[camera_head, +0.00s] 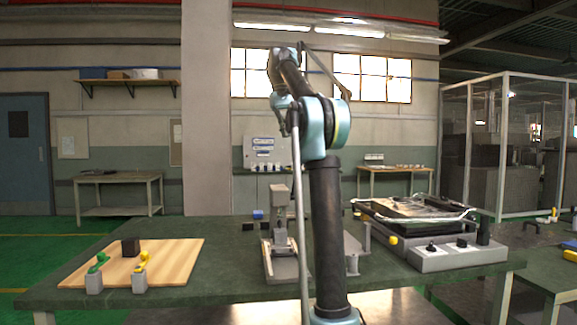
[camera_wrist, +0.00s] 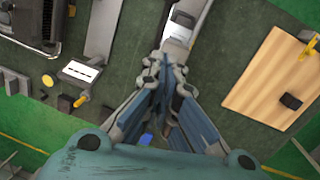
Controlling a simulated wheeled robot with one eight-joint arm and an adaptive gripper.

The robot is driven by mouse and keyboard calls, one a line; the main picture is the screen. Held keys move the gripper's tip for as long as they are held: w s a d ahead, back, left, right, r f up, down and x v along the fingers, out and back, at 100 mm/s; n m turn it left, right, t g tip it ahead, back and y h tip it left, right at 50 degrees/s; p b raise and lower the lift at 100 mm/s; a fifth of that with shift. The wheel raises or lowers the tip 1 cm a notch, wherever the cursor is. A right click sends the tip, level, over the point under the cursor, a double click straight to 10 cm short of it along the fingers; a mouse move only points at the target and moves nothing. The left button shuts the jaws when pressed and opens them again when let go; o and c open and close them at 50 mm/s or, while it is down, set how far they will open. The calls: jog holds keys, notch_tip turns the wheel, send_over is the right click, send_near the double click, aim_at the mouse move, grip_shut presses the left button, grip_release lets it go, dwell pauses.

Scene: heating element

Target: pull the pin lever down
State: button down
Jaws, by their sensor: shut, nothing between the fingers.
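A grey upright press-like fixture (camera_head: 280,197) stands on a base plate near the middle of the green table; I cannot tell which of its parts is the pin lever. A pale grey fixture, apparently the same one, shows at the top of the wrist view (camera_wrist: 186,22). My gripper (camera_wrist: 164,62) is shut and empty in the wrist view. Its fingertips overlap the near end of that fixture in the picture; I cannot tell whether they touch it. In the head view I cannot make out the gripper behind my arm.
A grey heater-like unit (camera_head: 455,258) with knobs stands at the right. Bare table lies between board and fixture.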

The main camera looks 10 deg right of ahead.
jog(key=shift+w+r, duration=0.15)
jog(key=shift+w, duration=0.25)
send_over(295, 178)
jog(key=w, duration=0.2)
notch_tip(295, 178, down, 12)
jog(key=shift+a+f, duration=0.2)
jog(key=shift+a, duration=0.15)
jog(key=shift+s, duration=0.1)
